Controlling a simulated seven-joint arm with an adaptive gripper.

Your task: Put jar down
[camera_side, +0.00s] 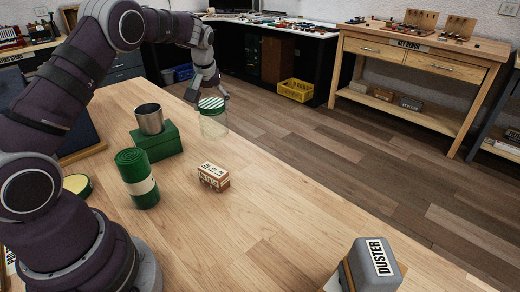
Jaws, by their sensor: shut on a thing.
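The jar (214,124) is clear glass with a green-and-white striped lid. It is upright near the far edge of the wooden table. My gripper (209,96) points down over it from above, its fingers at the lid, shut on the jar. Whether the jar's base touches the table or hangs just above it, I cannot tell. The far finger is partly hidden.
A metal cup (149,119) stands on a green box (157,143) left of the jar. A green roll (138,180), a small labelled box (213,177) and a duster (372,264) are on the table (245,215).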

